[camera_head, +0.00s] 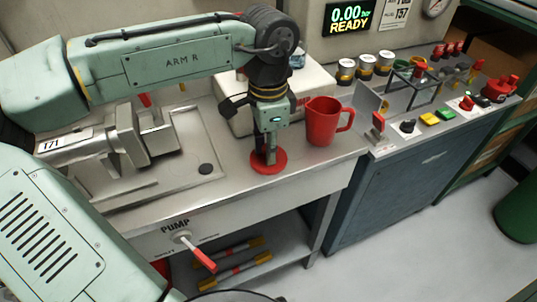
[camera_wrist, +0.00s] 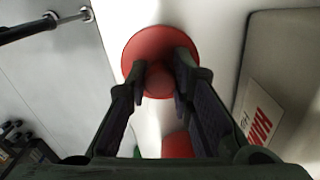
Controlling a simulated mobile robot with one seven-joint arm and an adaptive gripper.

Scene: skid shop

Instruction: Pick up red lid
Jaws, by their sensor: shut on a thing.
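The red lid (camera_head: 268,163) is a round red disc at the front edge of the steel bench, just left of the red jug. My gripper (camera_head: 271,157) points down over it, with the fingers at the lid's middle. In the wrist view the lid (camera_wrist: 137,50) shows as a disc with a round knob (camera_wrist: 160,80) at its centre. The fingertips of my gripper (camera_wrist: 160,76) are closed on either side of that knob. I cannot tell whether the lid touches the bench top.
A red jug (camera_head: 322,122) stands close to the right of my gripper. A pale box (camera_head: 312,82) is behind it. A steel vise (camera_head: 129,139) is at left, and a red-handled pump lever (camera_head: 203,259) sticks out in front. A control console (camera_head: 425,121) stands at right.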

